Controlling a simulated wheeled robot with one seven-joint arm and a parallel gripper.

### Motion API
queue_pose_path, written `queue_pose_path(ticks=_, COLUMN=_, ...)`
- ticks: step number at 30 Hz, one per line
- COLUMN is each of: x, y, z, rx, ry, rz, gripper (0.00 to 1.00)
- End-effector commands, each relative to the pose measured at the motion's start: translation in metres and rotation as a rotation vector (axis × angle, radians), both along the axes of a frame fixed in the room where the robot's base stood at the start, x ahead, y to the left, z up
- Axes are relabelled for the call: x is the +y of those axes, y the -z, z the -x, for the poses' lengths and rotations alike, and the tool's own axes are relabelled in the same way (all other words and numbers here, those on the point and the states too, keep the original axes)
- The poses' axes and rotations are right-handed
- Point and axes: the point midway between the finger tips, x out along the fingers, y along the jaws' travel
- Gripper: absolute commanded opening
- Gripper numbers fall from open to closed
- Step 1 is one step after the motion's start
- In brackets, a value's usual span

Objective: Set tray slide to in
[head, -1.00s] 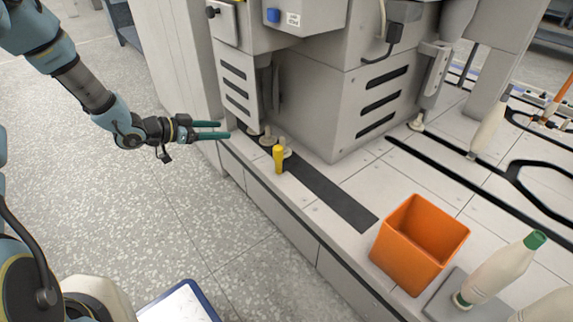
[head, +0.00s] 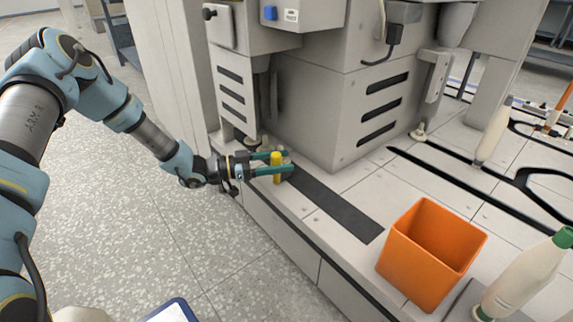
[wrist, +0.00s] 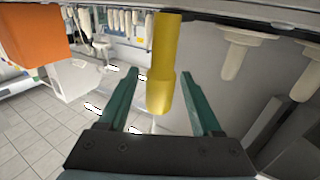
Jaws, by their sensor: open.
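A yellow upright handle (head: 276,160) stands at the far end of a dark strip (head: 335,208) set in the pale bench top; I take it as the tray slide's handle. My gripper (head: 288,162) is open, with its two green fingers reaching level over the bench edge, one on each side of the handle. In the wrist view the handle (wrist: 163,55) stands between the spread fingers (wrist: 158,75), with space showing on both sides. Whether either finger touches it cannot be told. The handle's foot is partly hidden in the head view.
A grey slotted machine (head: 325,110) rises just behind the handle. An orange bin (head: 415,270) stands past the strip's near end, and a white bottle (head: 522,278) is right of it. The strip itself looks clear. Floor lies open left of the bench.

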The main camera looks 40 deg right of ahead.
Motion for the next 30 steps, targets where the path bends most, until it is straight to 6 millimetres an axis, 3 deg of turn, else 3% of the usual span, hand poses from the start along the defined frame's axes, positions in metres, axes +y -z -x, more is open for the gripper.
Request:
queue_pose_path(ticks=6, x=-0.015, y=0.0, z=0.009, rx=-0.001, ry=0.0, rz=0.001, gripper=0.66)
queue_pose_path(ticks=15, x=-0.016, y=0.0, z=0.009, rx=-0.001, ry=-0.001, rz=-0.001, gripper=0.65)
queue_pose_path(ticks=30, x=-0.016, y=0.0, z=0.009, rx=-0.001, ry=-0.001, rz=-0.001, gripper=0.09)
